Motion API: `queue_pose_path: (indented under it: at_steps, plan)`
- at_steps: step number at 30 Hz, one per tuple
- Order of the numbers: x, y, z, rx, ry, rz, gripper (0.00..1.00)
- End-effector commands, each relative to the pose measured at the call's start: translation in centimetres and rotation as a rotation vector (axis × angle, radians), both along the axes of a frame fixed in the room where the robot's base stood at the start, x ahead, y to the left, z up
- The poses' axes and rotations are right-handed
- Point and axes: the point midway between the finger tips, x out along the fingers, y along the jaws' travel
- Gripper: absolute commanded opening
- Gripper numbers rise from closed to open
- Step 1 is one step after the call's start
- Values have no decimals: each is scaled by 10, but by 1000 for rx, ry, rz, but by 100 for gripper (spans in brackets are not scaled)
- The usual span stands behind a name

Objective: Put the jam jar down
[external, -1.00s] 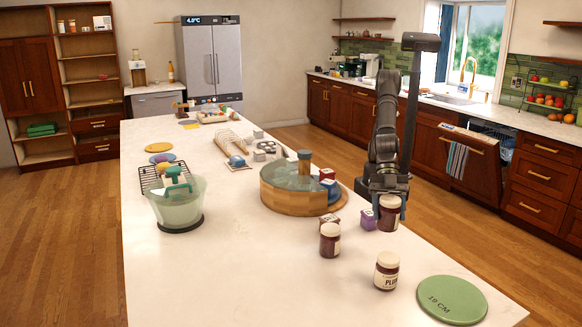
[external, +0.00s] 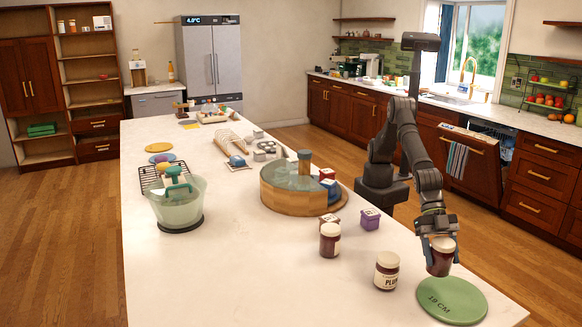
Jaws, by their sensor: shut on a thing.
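My gripper (external: 437,238) is shut on a jam jar (external: 439,260) with dark red contents and a pale lid. The jar is roughly upright, just above or at the far edge of a round green mat (external: 452,302) marked "19 CM". I cannot tell whether the jar touches the mat or the counter. A second dark jar with a pale lid, labelled "PLUM" (external: 387,272), stands left of the mat. A third similar jar (external: 330,241) stands further left and back. Both stand upright on the white counter, clear of my gripper.
A round wooden container (external: 294,196) stands further back. A pale green bowl (external: 178,200) is at left. The counter (external: 230,270) is bare at front left.

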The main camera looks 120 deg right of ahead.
Motion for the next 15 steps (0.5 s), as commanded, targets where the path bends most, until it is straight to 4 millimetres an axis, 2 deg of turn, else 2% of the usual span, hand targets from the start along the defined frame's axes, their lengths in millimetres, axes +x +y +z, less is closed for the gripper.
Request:
queue_pose_path:
  at_steps: [3, 7, 15]
  plan:
    - [-4, 8, -4, 3, -2, 1, 19]
    - [-5, 10, -10, 3, -2, -1, 19]
    - [-5, 9, -44, 3, -1, -1, 19]
